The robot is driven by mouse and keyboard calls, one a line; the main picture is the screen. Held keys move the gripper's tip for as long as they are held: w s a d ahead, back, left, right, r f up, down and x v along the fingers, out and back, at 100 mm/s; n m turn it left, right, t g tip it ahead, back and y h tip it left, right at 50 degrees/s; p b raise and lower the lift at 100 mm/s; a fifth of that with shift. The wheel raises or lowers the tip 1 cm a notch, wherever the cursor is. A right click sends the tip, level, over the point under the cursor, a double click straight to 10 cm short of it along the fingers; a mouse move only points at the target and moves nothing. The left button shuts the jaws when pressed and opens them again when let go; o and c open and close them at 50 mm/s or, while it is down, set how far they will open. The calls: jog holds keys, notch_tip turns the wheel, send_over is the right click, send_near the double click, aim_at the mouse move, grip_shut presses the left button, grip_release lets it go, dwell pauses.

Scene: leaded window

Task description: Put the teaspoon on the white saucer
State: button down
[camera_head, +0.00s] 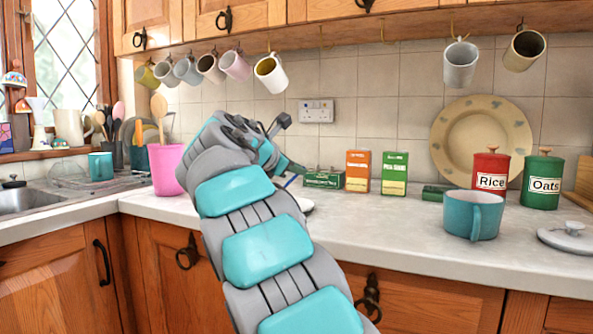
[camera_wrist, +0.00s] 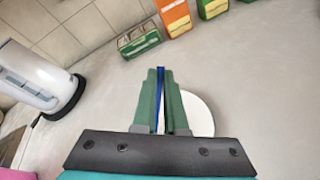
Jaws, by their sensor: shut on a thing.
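My gripper (camera_wrist: 161,78) is shut on a thin blue thing, which looks like the teaspoon (camera_wrist: 160,95). It lies between the green fingers, and most of it is hidden by them. In the head view a short blue piece of it shows (camera_head: 291,181) below my gripper (camera_head: 288,168). The white saucer (camera_wrist: 201,118) lies on the counter just right of the fingers in the wrist view, its left part hidden behind them. In the head view only a sliver of the saucer (camera_head: 306,204) shows beside my arm. I cannot tell how high the teaspoon is above the counter.
A green box (camera_head: 323,179), an orange box (camera_head: 357,171) and a green carton (camera_head: 394,173) stand near the wall. A teal pot (camera_head: 473,215) and canisters are right. A pink container (camera_head: 165,169) is left. A white kettle-like thing (camera_wrist: 33,72) stands left in the wrist view.

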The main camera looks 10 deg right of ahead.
jog(key=shift+f, duration=0.15)
jog(key=shift+f, duration=0.45)
jog(key=c, duration=1)
grip_release()
jog(key=shift+r, duration=0.1)
jog(key=v, duration=1.2)
jog(key=shift+r+p, duration=0.3)
jog(key=shift+r, duration=0.15)
